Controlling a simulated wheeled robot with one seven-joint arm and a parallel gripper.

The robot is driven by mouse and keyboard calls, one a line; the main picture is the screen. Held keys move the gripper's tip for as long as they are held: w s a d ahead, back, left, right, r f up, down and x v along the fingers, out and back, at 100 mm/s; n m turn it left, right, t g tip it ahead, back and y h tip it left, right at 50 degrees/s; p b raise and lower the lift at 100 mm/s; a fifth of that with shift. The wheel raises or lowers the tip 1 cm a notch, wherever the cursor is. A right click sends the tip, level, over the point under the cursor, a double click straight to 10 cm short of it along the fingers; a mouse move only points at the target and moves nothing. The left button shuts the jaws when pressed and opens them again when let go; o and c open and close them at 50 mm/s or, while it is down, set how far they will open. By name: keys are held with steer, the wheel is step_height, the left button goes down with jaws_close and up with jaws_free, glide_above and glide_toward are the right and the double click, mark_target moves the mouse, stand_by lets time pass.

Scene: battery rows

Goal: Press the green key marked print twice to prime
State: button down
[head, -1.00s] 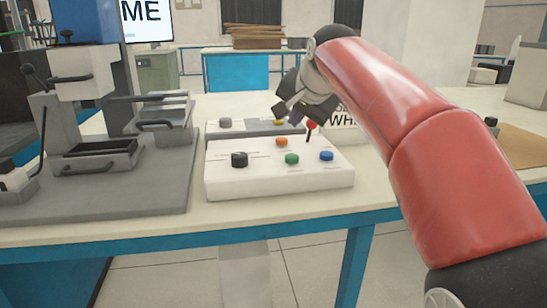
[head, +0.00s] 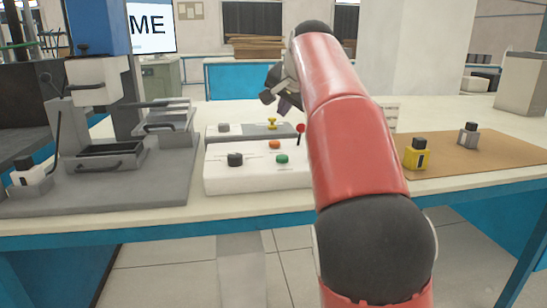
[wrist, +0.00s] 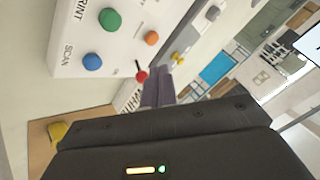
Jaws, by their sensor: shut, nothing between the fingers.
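The green key (head: 282,159) is a round button on the front of a white control panel (head: 225,182). In the wrist view the green key (wrist: 110,19) sits near a partly cut-off label ending in "RINT". A blue button (wrist: 92,62) beside it is marked SCAN; my arm hides it in the head view. An orange button (head: 274,144) and a black knob (head: 235,159) share the panel. My gripper (head: 277,97) is shut and empty, raised above and behind the panel, apart from the green key. Its fingers (wrist: 158,84) show together in the wrist view.
A red-topped lever (head: 300,128) stands at the panel's back right. Behind is a grey unit with a yellow knob (head: 272,123). A grey press machine (head: 110,180) stands left. A yellow bottle (head: 416,154) and a grey one (head: 468,134) stand on a brown mat (head: 450,160) at right.

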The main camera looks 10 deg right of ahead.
mark_target(283, 158)
step_height(283, 158, down, 9)
steer(key=b, duration=0.6)
steer(key=shift+b, duration=0.4)
stand_by(1.7)
steer(key=shift+f, duration=0.35)
steer(key=shift+f+b, duration=0.55)
stand_by(0.7)
steer(key=shift+r, duration=0.15)
steer(key=shift+r+p, duration=0.8)
steer(key=shift+p, duration=0.2)
